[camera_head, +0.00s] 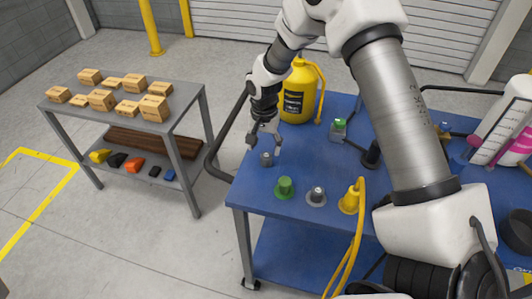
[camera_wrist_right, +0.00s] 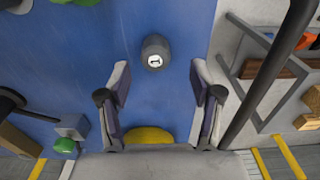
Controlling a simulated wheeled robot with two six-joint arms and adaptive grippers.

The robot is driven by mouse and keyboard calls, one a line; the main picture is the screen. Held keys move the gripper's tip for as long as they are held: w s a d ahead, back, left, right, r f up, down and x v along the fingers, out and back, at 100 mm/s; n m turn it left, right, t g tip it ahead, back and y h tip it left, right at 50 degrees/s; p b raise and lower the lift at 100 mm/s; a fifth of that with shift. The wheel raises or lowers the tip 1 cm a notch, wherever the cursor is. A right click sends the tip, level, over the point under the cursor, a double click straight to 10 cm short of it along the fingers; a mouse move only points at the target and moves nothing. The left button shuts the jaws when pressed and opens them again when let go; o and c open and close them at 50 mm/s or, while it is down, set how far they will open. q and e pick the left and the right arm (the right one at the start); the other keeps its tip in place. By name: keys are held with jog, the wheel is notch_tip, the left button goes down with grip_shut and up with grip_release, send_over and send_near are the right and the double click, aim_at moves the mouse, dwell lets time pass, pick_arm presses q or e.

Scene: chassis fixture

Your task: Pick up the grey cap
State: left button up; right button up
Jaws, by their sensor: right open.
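A small grey cap (camera_head: 266,159) stands near the left edge of the blue table. In the right wrist view the grey cap (camera_wrist_right: 155,52) shows a pale round top with a dark mark. My right gripper (camera_head: 263,140) hangs just above and behind the cap with its fingers spread and nothing between them. In the wrist view the right gripper (camera_wrist_right: 160,78) has its fingertips to either side of the cap's line, with the cap beyond them and apart from them. My left gripper is not in view.
A green fitting (camera_head: 284,187), a grey round fitting (camera_head: 316,197) and a yellow fitting (camera_head: 349,199) with a hose sit along the front. A yellow jug (camera_head: 299,92) stands behind. A dark rail (camera_head: 214,166) runs by the left edge. A shelf (camera_head: 185,100) holds several boxes.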

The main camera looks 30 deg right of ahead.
aim_at(266, 155)
jog(key=f, duration=0.1)
jog(key=f+p, duration=0.1)
jog(key=f, duration=0.2)
jog(key=shift+s+d+f, duration=0.15)
jog(key=shift+d+f, duration=0.15)
jog(key=shift+f, duration=0.05)
jog(key=shift+d+f, duration=0.1)
jog(key=shift+f, duration=0.15)
jog(key=shift+r, duration=0.1)
jog(key=shift+c, duration=0.3)
jog(key=shift+s+a+r, duration=0.1)
jog(key=shift+a, duration=0.1)
jog(key=c, duration=0.5)
jog(key=shift+c, duration=1.4)
